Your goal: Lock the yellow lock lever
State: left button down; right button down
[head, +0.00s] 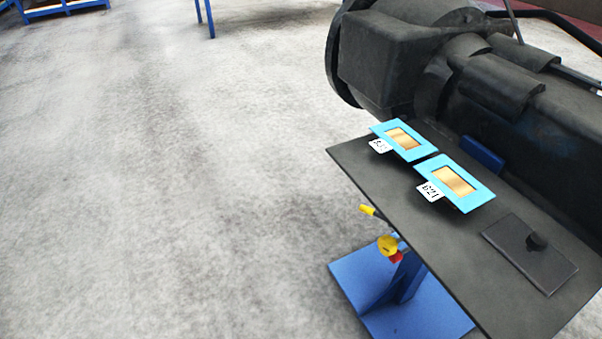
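A yellow lever (367,210) sticks out from under the left edge of the dark table, pointing up and left. Below it is a yellow rounded part (387,246) with a small red piece (397,257) beside it, close to the blue stand. I cannot tell from this view which yellow part is the lock lever, or whether it is locked. Neither of my grippers shows in the head view.
The dark table (390,187) on a blue base (358,279) carries two cyan frames (411,150) (472,200) with white tags and a dark plate with a knob (528,262). A large black machine (400,55) stands behind. The floor at left is clear.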

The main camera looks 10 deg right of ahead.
aim_at(365, 209)
jog(key=i+j+u, duration=0.1)
jog(key=i, duration=0.55)
jog(key=i+j+u, duration=0.1)
jog(key=i+j, duration=0.2)
jog(key=i, duration=0.35)
jog(key=i+j+u, duration=0.1)
jog(key=i, duration=0.55)
jog(key=i+z, duration=0.25)
jog(key=z, duration=0.15)
jog(key=i+z, duration=0.4)
jog(key=i+j+z, duration=0.1)
jog(key=z, duration=0.25)
jog(key=i+j+z, duration=0.2)
jog(key=z, duration=0.2)
jog(key=i+z, duration=0.2)
jog(key=z, duration=0.25)
jog(key=i+z, duration=0.2)
jog(key=z, duration=0.25)
jog(key=i+j+z, duration=0.2)
jog(key=z, duration=0.3)
jog(key=i+j+z, duration=0.15)
jog(key=z, duration=0.3)
jog(key=i+j+z, duration=0.1)
jog(key=j+z, duration=0.2)
jog(key=z, duration=0.15)
jog(key=i+j+z, duration=0.15)
jog(key=j+z, duration=0.15)
jog(key=i+j, duration=0.05)
jog(key=j, duration=0.05)
